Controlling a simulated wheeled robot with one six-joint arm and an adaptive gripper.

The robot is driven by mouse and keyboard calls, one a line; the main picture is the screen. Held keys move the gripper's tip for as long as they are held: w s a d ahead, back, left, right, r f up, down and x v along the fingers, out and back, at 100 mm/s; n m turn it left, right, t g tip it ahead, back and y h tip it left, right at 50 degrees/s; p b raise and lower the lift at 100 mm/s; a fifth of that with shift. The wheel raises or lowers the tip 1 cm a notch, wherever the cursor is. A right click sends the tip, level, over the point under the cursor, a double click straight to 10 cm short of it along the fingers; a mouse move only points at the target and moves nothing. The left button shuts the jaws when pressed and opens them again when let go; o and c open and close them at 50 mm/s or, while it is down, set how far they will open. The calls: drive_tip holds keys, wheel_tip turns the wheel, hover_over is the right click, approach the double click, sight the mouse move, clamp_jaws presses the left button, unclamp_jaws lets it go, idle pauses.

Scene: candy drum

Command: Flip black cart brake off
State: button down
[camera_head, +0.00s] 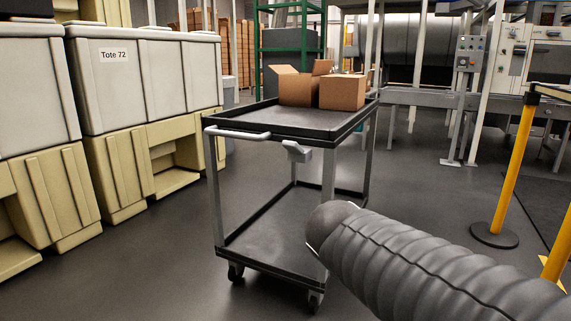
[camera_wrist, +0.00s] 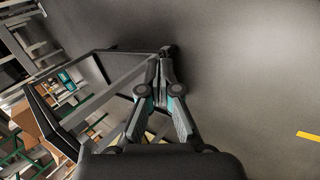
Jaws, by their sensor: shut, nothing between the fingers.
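The black cart (camera_head: 262,122) stands upright in the middle of the head view, with two shelves, grey posts and a light handle at its near left end. Its front casters (camera_head: 316,299) show below the lower shelf; the brake is too small to tell apart. In the wrist view the cart (camera_wrist: 88,106) lies sideways, with a dark caster (camera_wrist: 169,50) at its lower corner. My gripper (camera_wrist: 163,58) is shut and empty, its tips close to that corner; contact cannot be told. In the head view my sleeved arm hides the gripper.
Cardboard boxes (camera_head: 342,92) sit on the cart's top shelf. Pale totes (camera_head: 142,80) on beige bases stand at the left. A yellow stanchion post (camera_head: 512,165) stands at the right. Grey floor is open around the cart; a yellow floor strip (camera_wrist: 308,136) shows in the wrist view.

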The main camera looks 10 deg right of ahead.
drive_tip(key=w+r+n+t+h+b, duration=0.1)
drive_tip(key=w+n+t+h+b, duration=0.15)
drive_tip(key=w+n, duration=0.4)
drive_tip(key=w+r+n+t+h+b, duration=0.1)
drive_tip(key=w+r+n+h, duration=0.15)
drive_tip(key=w, duration=0.75)
drive_tip(key=w+a+r+n+t+h+b, duration=0.1)
drive_tip(key=w+a+r+n+t+b, duration=0.1)
drive_tip(key=w+a+n+t, duration=0.5)
drive_tip(key=w+a+n+b, duration=0.1)
drive_tip(key=w+a+n, duration=0.3)
drive_tip(key=w+a, duration=0.3)
drive_tip(key=shift+w+a+n+t, duration=0.35)
drive_tip(key=shift+w+n, duration=0.05)
drive_tip(key=shift+w, duration=0.4)
approach(291, 150)
wheel_tip(291, 150, down, 2)
drive_tip(key=w+d, duration=0.2)
drive_tip(key=shift+w+d+r, duration=0.35)
drive_tip(key=shift+w+r, duration=0.3)
drive_tip(key=shift+r, duration=0.1)
drive_tip(key=shift+w+d+r, duration=0.4)
drive_tip(key=shift+w+r, duration=0.25)
drive_tip(key=shift+r, duration=0.15)
